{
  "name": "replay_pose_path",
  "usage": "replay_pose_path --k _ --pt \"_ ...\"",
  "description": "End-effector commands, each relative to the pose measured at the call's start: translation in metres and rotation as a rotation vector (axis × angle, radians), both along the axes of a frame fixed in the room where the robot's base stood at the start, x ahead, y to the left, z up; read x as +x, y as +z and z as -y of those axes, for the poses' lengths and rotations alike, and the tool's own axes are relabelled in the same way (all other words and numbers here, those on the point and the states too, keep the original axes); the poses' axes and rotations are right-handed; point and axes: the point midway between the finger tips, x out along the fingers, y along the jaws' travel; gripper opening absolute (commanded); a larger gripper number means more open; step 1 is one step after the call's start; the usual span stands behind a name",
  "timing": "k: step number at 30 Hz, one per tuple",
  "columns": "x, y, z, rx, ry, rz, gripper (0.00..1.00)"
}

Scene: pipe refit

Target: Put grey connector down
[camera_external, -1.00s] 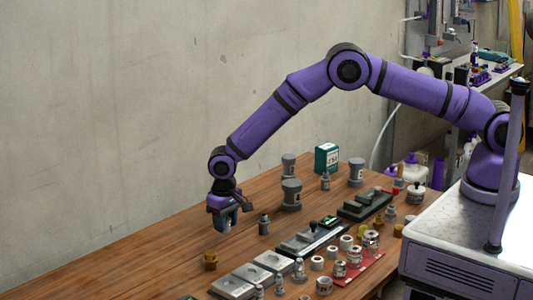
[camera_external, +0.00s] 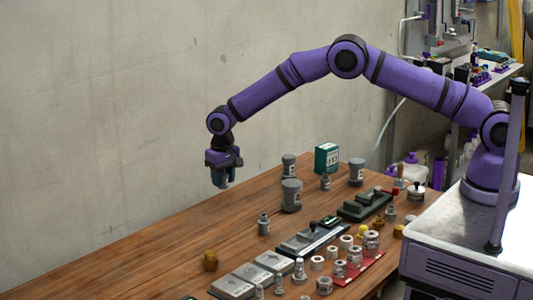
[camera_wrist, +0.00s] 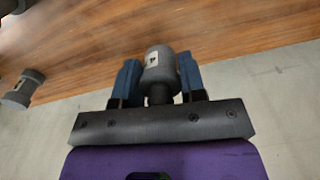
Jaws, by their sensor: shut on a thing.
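My gripper (camera_external: 222,182) is in the air above the far left part of the wooden table (camera_external: 130,262). In the wrist view, the blue fingers of my gripper (camera_wrist: 160,82) are shut on a grey connector (camera_wrist: 160,72). The connector is a rounded grey piece with a small pale label, and it sits between the fingers. In the external view the fingers mostly hide it. Wooden table surface (camera_wrist: 110,30) shows beyond it in the wrist view, with the pale wall at the near side.
Two similar grey pieces (camera_external: 291,195) and (camera_external: 356,172) stand to the right, with a green box (camera_external: 327,158). Trays (camera_external: 250,278) and metal rings (camera_external: 340,268) fill the front. The table's left is clear.

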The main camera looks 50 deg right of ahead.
Motion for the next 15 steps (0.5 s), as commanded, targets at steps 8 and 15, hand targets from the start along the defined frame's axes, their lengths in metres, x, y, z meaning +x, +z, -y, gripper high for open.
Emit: replay_pose_path --k 8,15 --pt "0.000 -0.040 0.002 -0.002 -0.002 -0.003 0.15" --pt "0.001 -0.066 0.001 0.000 -0.002 -0.001 0.15"
